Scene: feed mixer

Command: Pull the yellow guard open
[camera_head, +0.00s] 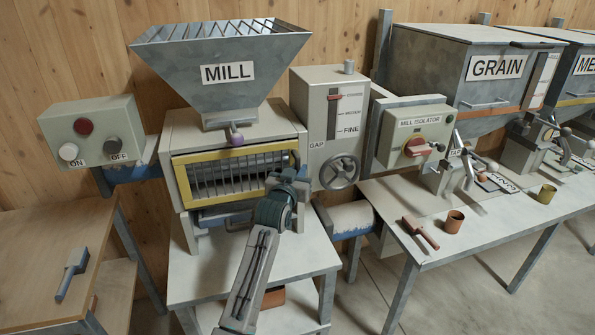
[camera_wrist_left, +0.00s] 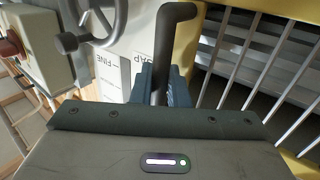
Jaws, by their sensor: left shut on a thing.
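The yellow guard (camera_head: 183,184) is a rectangular frame with bars across the front opening of the mill, below the hopper. It looks flush with the mill's front. In the left wrist view its yellow edge (camera_wrist_left: 188,38) runs beside the bars. My left gripper (camera_head: 290,176) is at the guard's right side. In the left wrist view the gripper (camera_wrist_left: 160,88) is shut on the dark bent handle (camera_wrist_left: 178,13) of the guard. My right gripper is not in view.
A gap handwheel (camera_head: 339,172) sits just right of my left gripper. The mill isolator box (camera_head: 410,135) is farther right. A bench (camera_head: 395,205) with a rust cup (camera_head: 454,221) stands at right. A switch box (camera_head: 92,132) is at left.

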